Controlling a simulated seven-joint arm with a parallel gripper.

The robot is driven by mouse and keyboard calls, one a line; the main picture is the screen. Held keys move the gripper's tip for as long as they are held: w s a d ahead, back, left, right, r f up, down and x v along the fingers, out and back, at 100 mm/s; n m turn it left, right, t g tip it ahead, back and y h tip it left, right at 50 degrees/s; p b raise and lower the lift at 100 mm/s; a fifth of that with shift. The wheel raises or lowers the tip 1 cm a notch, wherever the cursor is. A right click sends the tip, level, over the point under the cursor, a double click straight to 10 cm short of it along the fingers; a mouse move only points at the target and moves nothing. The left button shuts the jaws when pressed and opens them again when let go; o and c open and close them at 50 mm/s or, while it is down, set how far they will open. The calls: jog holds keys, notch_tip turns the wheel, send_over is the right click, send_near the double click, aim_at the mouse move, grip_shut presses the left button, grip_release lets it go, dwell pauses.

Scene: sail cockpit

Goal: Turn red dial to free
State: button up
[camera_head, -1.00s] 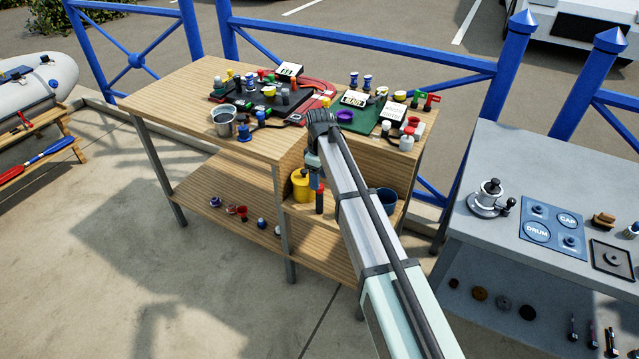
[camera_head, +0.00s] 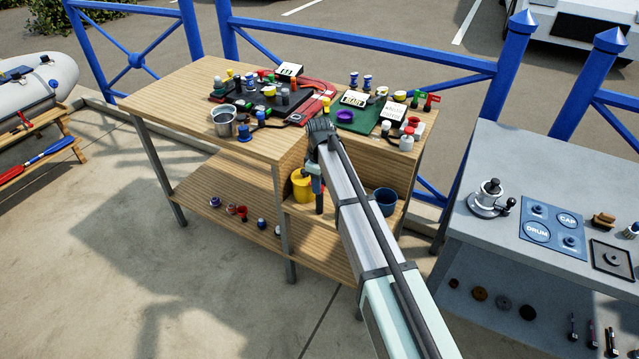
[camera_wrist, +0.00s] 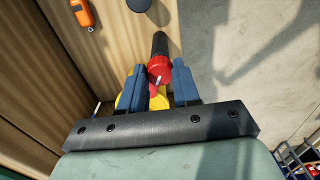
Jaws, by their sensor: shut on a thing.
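In the wrist view the red dial (camera_wrist: 158,68) is a round red knob with a small white mark. It sits at the end of a black cylinder (camera_wrist: 160,44). The two blue fingers of my gripper (camera_wrist: 159,74) stand on either side of the dial and are shut on it. In the head view my gripper (camera_head: 317,182) is at the cylinder, in the front shelf space of the wooden bench. The dial is hidden there; only the cylinder's dark lower part (camera_head: 319,205) shows. I cannot read any "free" label.
A yellow container (camera_head: 301,188) stands close to the left of the gripper. A blue bucket (camera_head: 386,200) stands to the right. The wooden bench (camera_head: 170,98) has a crowded top above. An orange device (camera_wrist: 82,14) is on the wood panel. A grey table (camera_head: 485,150) stands at right.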

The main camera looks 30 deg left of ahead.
jog(key=c, duration=0.4)
jog(key=shift+m, duration=0.3)
jog(key=m, duration=0.5)
jog(key=shift+m, duration=0.3)
jog(key=m, duration=0.5)
jog(key=shift+m, duration=0.3)
jog(key=o, duration=1.1)
jog(key=shift+c, duration=0.2)
jog(key=shift+r, duration=0.15)
